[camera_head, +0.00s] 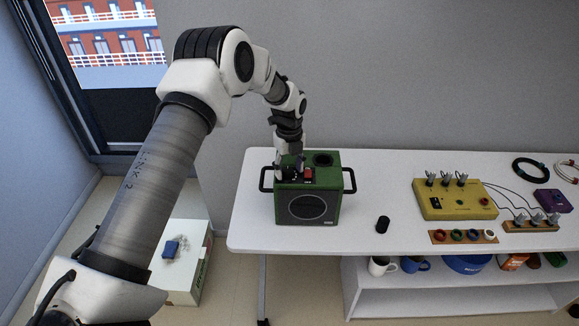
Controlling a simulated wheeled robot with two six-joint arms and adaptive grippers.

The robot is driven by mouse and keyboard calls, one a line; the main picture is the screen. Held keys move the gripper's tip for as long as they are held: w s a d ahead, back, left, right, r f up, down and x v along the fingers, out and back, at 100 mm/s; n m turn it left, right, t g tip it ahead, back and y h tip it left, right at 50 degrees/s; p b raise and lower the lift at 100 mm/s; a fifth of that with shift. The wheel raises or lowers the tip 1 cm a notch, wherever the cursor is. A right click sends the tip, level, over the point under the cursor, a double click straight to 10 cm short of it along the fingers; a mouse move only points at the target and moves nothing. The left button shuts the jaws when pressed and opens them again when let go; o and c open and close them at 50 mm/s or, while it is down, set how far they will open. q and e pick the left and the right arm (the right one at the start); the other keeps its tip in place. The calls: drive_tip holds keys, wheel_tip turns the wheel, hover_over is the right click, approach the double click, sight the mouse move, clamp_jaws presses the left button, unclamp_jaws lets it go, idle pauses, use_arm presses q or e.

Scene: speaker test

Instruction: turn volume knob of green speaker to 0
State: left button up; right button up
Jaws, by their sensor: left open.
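The green speaker (330,182) stands upright on the left part of the white table, with a round grille on its front and a black handle on each side. Its top carries a dark round part at the back right and a small red part (308,174). My left arm comes in from the left and reaches down over the speaker. My left gripper (289,176) is open at the left part of the speaker's top. The volume knob is hidden or too small to make out at the gripper, and I cannot tell whether the fingers touch it. My right gripper does not show.
On the white table (384,172), a small black cylinder (383,224) stands right of the speaker. A yellow box (458,205) with knobs, wooden strips, cables and a purple box (553,201) lie farther right. A shelf below holds mugs. A white box (187,285) stands on the floor at left.

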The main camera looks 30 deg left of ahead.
use_arm(q)
drive_tip(key=shift+s+r, duration=0.35)
drive_tip(key=shift+s, duration=0.1)
clamp_jaws()
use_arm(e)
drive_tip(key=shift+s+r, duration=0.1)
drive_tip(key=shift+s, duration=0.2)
